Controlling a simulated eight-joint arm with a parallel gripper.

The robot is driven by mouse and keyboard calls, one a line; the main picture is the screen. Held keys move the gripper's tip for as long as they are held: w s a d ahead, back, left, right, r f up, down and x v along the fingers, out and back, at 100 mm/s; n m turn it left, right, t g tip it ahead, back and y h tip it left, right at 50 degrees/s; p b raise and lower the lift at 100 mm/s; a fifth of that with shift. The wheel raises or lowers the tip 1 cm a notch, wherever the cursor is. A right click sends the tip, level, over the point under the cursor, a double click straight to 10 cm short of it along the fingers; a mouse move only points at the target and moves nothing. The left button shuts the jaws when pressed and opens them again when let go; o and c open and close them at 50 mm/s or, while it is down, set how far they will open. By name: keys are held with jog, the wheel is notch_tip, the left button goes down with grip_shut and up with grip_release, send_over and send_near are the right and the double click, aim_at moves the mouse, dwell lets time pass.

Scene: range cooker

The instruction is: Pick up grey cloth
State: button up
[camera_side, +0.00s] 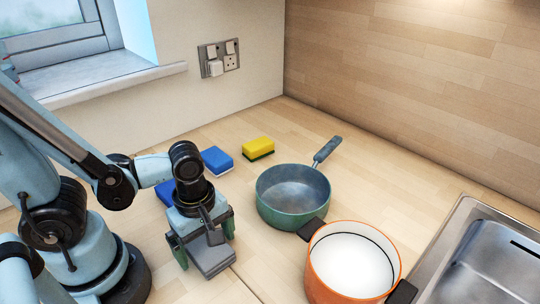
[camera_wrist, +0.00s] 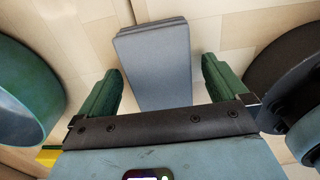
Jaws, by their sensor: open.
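The grey cloth (camera_side: 213,260) is a folded, flat grey block lying on the wooden worktop, under and in front of my gripper in the side view. In the wrist view the grey cloth (camera_wrist: 156,62) lies between my two green fingers, with a gap on each side. My gripper (camera_side: 203,248) points down and is open. In the wrist view my gripper (camera_wrist: 163,88) has its fingers apart, with nothing held. The cloth's near end is hidden behind the gripper's dark crossbar in the wrist view.
A green pan (camera_side: 292,212) stands right of my gripper, with an orange pot (camera_side: 322,278) in front of it and a sink (camera_side: 495,255) at far right. A yellow sponge (camera_side: 258,146) and blue sponges (camera_side: 217,158) lie behind. Worktop is bare behind the pan.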

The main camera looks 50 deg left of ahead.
aim_at(206, 246)
jog(key=shift+c, duration=0.3)
jog(key=c, duration=1)
jog(key=shift+r, duration=0.2)
jog(key=shift+r, duration=1.9)
jog(key=s+d+r, duration=0.6)
jog(key=s+d, duration=0.2)
jog(key=shift+s+r, duration=0.3)
jog(key=shift+r, duration=0.05)
